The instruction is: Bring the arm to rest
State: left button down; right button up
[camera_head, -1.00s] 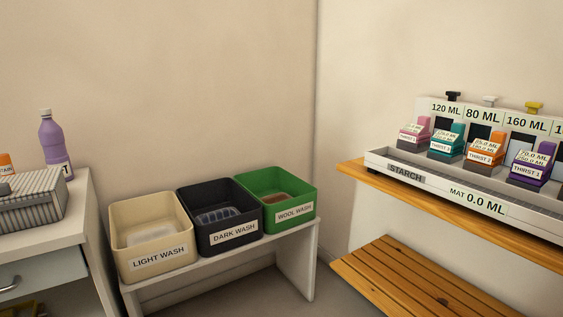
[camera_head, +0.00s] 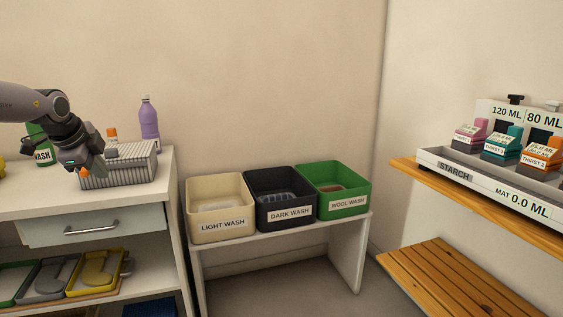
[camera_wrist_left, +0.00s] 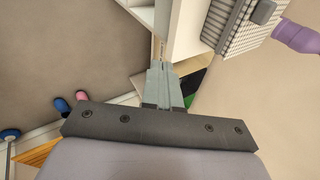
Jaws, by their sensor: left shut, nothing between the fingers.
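My left arm comes in from the left in the head view. Its left gripper (camera_head: 84,172) is in front of the grey striped box (camera_head: 120,165) on the white cabinet top; whether they touch I cannot tell. In the left wrist view the gripper's fingers (camera_wrist_left: 162,75) are together with nothing between them, beside the white cabinet edge. The striped box also shows at the top of that view (camera_wrist_left: 232,28). My right gripper is not in view.
A purple bottle (camera_head: 149,120) stands behind the box. The cabinet (camera_head: 150,205) has a drawer and a lower shelf with trays. Cream (camera_head: 222,220), black (camera_head: 286,213) and green (camera_head: 345,203) wash bins stand on a low bench. A dispenser rack (camera_head: 470,178) and wooden bench (camera_head: 450,285) are at right.

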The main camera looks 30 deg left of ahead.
pick_arm(q)
jog(key=w+d+f+m+t+h, duration=0.15)
jog(key=d+f+h, duration=0.25)
jog(key=d+f, duration=0.95)
jog(key=w+d+f+m+t+h, duration=0.1)
jog(key=w+d+f+t+h, duration=0.3)
jog(key=d+f, duration=1)
jog(key=s+d+f+n+y, duration=0.1)
jog(key=s+d+f+n, duration=0.25)
jog(key=d, duration=0.45)
jog(key=s+d+f+n+g, duration=0.1)
jog(key=s+d+f+n, duration=0.3)
jog(key=d, duration=0.4)
jog(key=s+d+f+n+y, duration=0.1)
jog(key=s+d+f+n, duration=0.1)
jog(key=s+d+f, duration=0.45)
notch_tip(320, 180, up, 16)
jog(key=w+p, duration=0.1)
jog(key=p, duration=1.5)
jog(key=shift+r+p, duration=0.2)
jog(key=shift+p, duration=0.2)
jog(key=shift+d+f, duration=0.1)
